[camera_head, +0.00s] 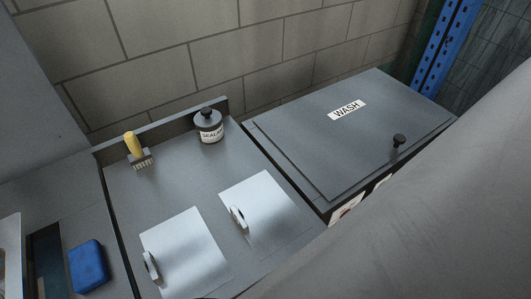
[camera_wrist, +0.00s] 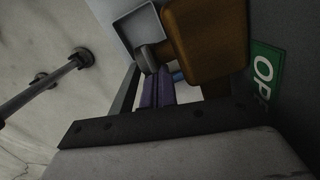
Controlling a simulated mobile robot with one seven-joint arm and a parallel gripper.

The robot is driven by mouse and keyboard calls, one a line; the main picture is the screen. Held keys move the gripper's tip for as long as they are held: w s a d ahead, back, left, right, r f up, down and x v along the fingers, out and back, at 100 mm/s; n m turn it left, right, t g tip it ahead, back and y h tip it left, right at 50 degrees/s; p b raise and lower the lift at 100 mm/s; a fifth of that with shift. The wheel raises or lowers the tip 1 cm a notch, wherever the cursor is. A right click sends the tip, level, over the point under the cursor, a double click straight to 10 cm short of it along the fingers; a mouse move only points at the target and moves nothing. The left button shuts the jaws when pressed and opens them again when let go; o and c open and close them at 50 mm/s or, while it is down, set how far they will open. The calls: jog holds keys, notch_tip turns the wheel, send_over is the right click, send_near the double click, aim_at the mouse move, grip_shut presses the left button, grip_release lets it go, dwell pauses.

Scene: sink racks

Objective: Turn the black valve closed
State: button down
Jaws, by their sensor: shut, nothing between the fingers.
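I cannot clearly make out the black valve in either view. In the wrist view, a green sign with white letters "OP" (camera_wrist: 265,72) sits at the right, partly cut off by shadow and my gripper body. My gripper (camera_wrist: 158,88) shows in the wrist view with its fingers together and nothing seen between them. A brown-orange block (camera_wrist: 207,38) lies just beyond and to the right of the fingers. A small grey rounded piece (camera_wrist: 148,58) is by the fingertips; I cannot tell whether they touch. My gripper is not visible in the head view.
A grey rod with round ends (camera_wrist: 40,87) is at the left of the wrist view. The head view shows a "WASH" lid with a black knob (camera_head: 399,140), a "SEAL" jar (camera_head: 209,128), a yellow-handled brush (camera_head: 133,146), two white-grey lids (camera_head: 268,205) and a blue block (camera_head: 88,266).

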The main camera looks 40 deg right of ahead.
jog(key=shift+w+a+f+y, duration=0.15)
jog(key=shift+a+y, duration=0.15)
jog(key=shift+y, duration=0.3)
jog(key=shift+p, duration=0.3)
